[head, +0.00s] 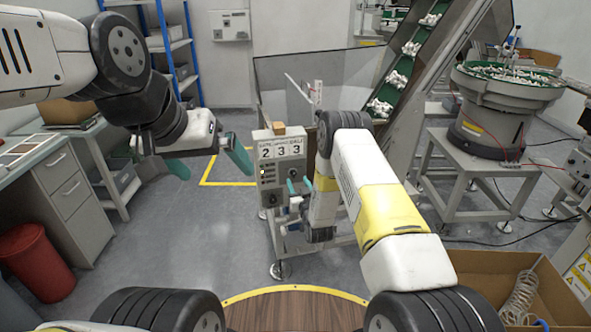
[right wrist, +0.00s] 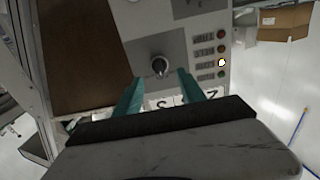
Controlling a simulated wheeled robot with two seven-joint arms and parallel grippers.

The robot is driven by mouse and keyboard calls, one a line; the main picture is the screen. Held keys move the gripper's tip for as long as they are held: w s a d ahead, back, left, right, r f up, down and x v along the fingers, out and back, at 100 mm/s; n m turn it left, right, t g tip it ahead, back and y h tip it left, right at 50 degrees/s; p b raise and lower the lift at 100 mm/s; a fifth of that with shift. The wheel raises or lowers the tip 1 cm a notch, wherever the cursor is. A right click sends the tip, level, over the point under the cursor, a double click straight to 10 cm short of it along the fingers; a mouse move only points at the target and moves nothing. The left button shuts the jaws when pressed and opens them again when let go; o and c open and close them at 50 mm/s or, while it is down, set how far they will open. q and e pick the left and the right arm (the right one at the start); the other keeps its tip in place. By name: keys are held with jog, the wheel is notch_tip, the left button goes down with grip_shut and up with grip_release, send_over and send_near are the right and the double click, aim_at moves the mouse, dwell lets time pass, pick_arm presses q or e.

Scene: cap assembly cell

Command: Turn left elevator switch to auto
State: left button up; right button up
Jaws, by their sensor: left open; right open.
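A grey control box (head: 283,163) with large number tiles on top stands at the middle of the head view. In the right wrist view its panel shows upside down, with a dark round switch knob (right wrist: 159,66) on a grey plate. My right gripper (right wrist: 160,75) is open, its teal fingertips on either side of the knob; I cannot tell whether they touch it. In the head view my right gripper (head: 299,186) is at the box front and partly covers it. Another dark knob (head: 272,199) shows lower on the box. My left gripper (head: 213,160) is open and empty, left of the box.
A column of indicator lights (right wrist: 222,62) is beside the knob. A green conveyor (head: 405,65) rises behind my right arm. A bowl feeder (head: 508,90) stands at the right, an open cardboard box (head: 477,262) at lower right. A red bin (head: 37,262) stands at the left.

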jog(key=v, duration=0.2)
jog(key=shift+s+d, duration=0.1)
jog(key=shift+s, duration=0.3)
jog(key=shift+r, duration=0.1)
jog(key=d+r+m+g+h, duration=0.1)
jog(key=d+r+g, duration=0.15)
jog(key=r, duration=0.85)
jog(key=d+r+g+h, duration=0.15)
jog(key=d+r, duration=0.25)
jog(key=r, duration=0.8)
jog(key=s+d+r+m+g, duration=0.1)
jog(key=s+d+r+g, duration=0.1)
jog(key=s+r, duration=0.6)
jog(key=s+d+r+g, duration=0.2)
jog(key=s+r, duration=0.2)
jog(key=s, duration=0.8)
jog(key=s+d+g, duration=0.2)
jog(key=s+g, duration=0.1)
jog(key=s, duration=1.6)
jog(key=shift+s, duration=0.4)
jog(key=shift+r, duration=0.1)
